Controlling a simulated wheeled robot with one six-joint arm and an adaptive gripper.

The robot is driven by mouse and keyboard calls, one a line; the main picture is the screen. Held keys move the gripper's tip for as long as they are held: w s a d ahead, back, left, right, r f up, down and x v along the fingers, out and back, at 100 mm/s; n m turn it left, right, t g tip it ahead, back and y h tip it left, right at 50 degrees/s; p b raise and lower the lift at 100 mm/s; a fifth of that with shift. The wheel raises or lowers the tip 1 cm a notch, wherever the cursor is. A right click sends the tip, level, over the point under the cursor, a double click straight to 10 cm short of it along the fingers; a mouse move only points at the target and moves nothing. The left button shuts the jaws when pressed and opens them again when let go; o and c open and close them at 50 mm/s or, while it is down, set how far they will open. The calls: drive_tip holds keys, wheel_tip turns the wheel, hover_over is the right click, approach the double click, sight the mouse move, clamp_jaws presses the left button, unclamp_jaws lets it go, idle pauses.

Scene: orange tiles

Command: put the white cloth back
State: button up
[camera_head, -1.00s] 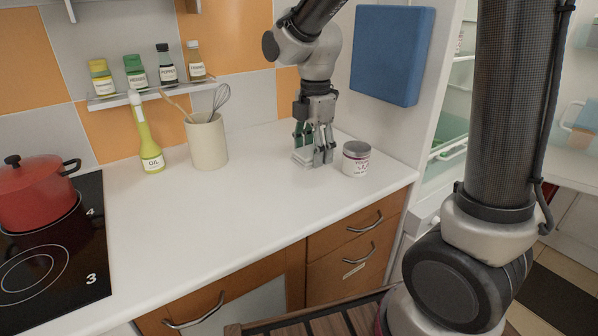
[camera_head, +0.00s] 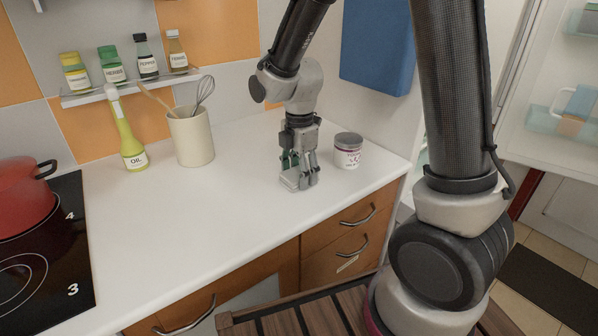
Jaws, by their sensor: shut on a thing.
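My gripper (camera_head: 298,177) points down at the right part of the white counter and is shut on a small pale thing. The pale thing, which looks like the white cloth (camera_head: 289,180), shows low between and beside the fingers, at or just above the counter top. Its shape is partly hidden by the fingers, and I cannot tell whether it touches the counter. Green pads show on the fingers.
A labelled can (camera_head: 347,151) stands close right of my gripper. A utensil crock (camera_head: 191,138) and an oil bottle (camera_head: 130,143) stand to the left, with a red pot (camera_head: 22,200) on the hob. The counter's middle (camera_head: 195,220) is clear. A blue board (camera_head: 377,48) hangs behind.

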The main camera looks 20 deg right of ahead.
drive_tip(key=shift+f, duration=0.1)
drive_tip(key=o, duration=1.2)
drive_tip(key=shift+c, duration=0.2)
wheel_tip(320, 180, up, 12)
drive_tip(key=s+d+r+m+t, duration=0.2)
drive_tip(key=s+d+r+m, duration=0.1)
drive_tip(key=s+d+m, duration=0.4)
drive_tip(key=s+d+r+m+t, duration=0.2)
drive_tip(key=s+d+r+m, duration=0.2)
drive_tip(key=s+d+m, duration=0.4)
drive_tip(key=s+m, duration=0.4)
drive_tip(key=m, duration=0.2)
drive_tip(key=shift+m, duration=0.3)
